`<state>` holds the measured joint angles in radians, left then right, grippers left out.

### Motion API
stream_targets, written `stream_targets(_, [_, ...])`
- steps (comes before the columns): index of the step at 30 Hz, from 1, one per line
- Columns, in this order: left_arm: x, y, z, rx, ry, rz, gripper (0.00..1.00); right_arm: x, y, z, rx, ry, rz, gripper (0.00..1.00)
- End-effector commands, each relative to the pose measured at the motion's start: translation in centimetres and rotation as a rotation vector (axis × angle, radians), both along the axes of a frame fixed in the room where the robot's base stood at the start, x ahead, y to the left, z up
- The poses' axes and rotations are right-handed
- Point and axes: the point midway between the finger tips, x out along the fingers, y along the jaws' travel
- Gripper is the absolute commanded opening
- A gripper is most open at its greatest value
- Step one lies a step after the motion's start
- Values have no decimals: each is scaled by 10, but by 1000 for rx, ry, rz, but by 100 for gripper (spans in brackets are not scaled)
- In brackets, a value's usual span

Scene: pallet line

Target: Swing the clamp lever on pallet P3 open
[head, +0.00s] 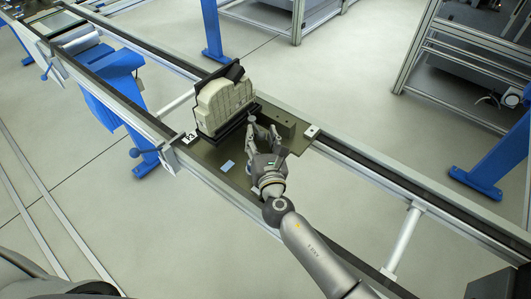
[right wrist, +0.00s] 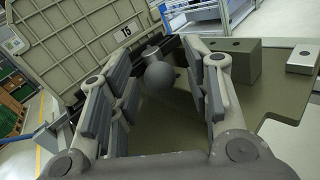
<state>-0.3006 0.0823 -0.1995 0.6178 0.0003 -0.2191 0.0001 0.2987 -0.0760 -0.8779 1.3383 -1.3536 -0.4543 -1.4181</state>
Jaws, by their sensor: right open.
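The clamp lever's grey ball knob (right wrist: 159,78) sits between my right fingers in the right wrist view; contact cannot be told. My right gripper (head: 263,127) is open, low over the pallet beside the part. My left gripper is not in view.
A block (right wrist: 233,58) and a pale metal piece (right wrist: 302,59) stand on the pallet right of my fingers. Conveyor rails (head: 375,167) run along both sides. Blue supports (head: 487,165) stand around.

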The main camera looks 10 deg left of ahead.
Motion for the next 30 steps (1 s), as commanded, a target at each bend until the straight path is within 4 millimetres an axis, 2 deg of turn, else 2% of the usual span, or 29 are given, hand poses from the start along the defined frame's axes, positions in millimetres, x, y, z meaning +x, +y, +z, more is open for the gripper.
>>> stream_targets(18, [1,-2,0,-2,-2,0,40,-90,-40,-1,-1,2,0,45])
stream_targets(24, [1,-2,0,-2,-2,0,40,-102,-45,0,0,1,0,45])
stream_targets(30, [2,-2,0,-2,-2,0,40,-103,-45,0,0,0,0,45])
